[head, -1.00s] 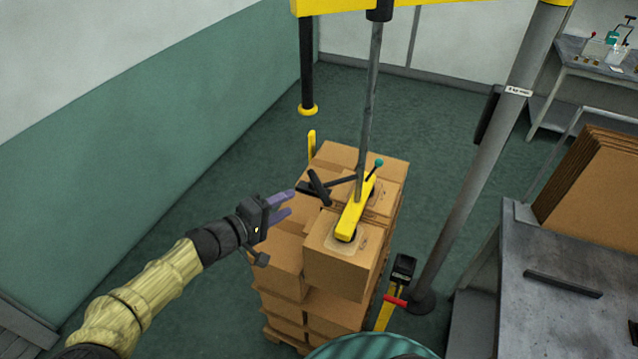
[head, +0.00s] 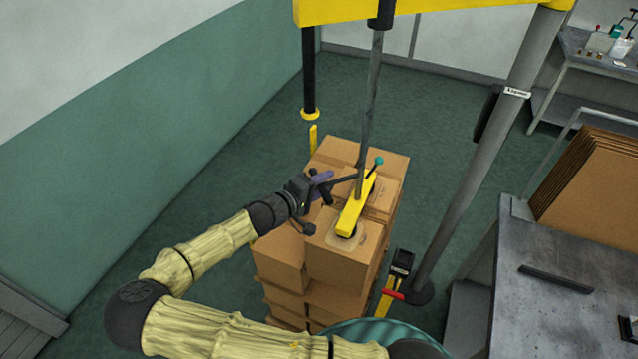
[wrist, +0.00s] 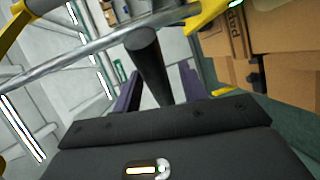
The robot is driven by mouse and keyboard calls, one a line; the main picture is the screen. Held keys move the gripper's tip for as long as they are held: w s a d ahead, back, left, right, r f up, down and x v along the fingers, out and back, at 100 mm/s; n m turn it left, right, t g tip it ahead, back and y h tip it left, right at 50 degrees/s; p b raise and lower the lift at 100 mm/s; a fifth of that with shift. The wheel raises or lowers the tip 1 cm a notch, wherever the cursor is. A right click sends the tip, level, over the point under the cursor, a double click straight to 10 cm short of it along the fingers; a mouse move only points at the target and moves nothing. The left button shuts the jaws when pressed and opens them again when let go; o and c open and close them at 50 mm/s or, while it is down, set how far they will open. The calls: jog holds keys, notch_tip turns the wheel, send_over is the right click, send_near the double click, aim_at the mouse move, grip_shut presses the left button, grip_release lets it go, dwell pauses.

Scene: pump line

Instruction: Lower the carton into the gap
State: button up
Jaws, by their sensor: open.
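The brown carton (head: 342,264) is at the near right of the carton stack, under the yellow suction head (head: 355,204) of the hoist. The head's front pad rests on its top. Whether the carton hangs or is seated is hard to tell, and the gap beneath is hidden. My gripper (head: 327,184) is left of the head, at the hoist's black handle. In the wrist view, the dark handle grip (wrist: 148,62) shows between my two purple fingers (wrist: 159,92), which are apart and not closed on it.
Other stacked cartons (head: 277,262) stand left of and below the carton. The hoist's grey mast (head: 462,180) rises at the right, beside a metal table (head: 550,300) and flat cardboard sheets (head: 590,185). The floor left of the stack is free.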

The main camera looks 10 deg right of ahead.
jog(key=shift+s+a, duration=0.1)
jog(key=shift+a, duration=0.15)
grip_shut()
notch_tip(320, 180, down, 10)
jog(key=b, duration=0.7)
jog(key=shift+a, duration=0.1)
jog(key=shift+r, duration=0.1)
grip_release()
jog(key=shift+a+r, duration=0.1)
jog(key=b+v, duration=0.4)
jog(key=v, duration=1.3)
jog(key=shift+s, duration=0.2)
